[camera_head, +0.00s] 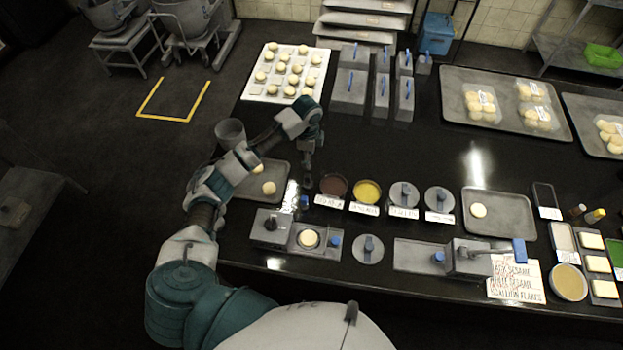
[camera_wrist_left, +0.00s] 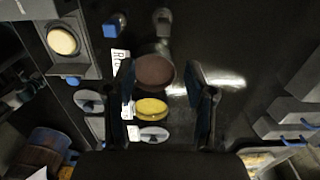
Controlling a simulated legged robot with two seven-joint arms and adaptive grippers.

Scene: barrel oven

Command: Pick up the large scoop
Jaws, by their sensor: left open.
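My left gripper (camera_head: 312,140) reaches in over the counter, above and behind the row of bowls. In the left wrist view its two dark fingers (camera_wrist_left: 162,95) are apart with nothing held between them. A dark grey upright object (camera_wrist_left: 160,28), possibly the large scoop, stands beside the brown bowl (camera_wrist_left: 153,72); it seems to show below the gripper in the head view (camera_head: 307,180). A small blue-topped item (camera_wrist_left: 116,24) stands near it. The scoop's shape is too dark to be sure of. My right gripper is not in view.
A yellow bowl (camera_head: 367,191) and lidded round containers (camera_head: 404,194) stand right of the brown bowl. A press (camera_head: 270,228) with a bun is in front. Grey blue-handled bins (camera_head: 350,92) and a bun tray (camera_head: 272,92) stand behind. A tray (camera_head: 250,187) lies left.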

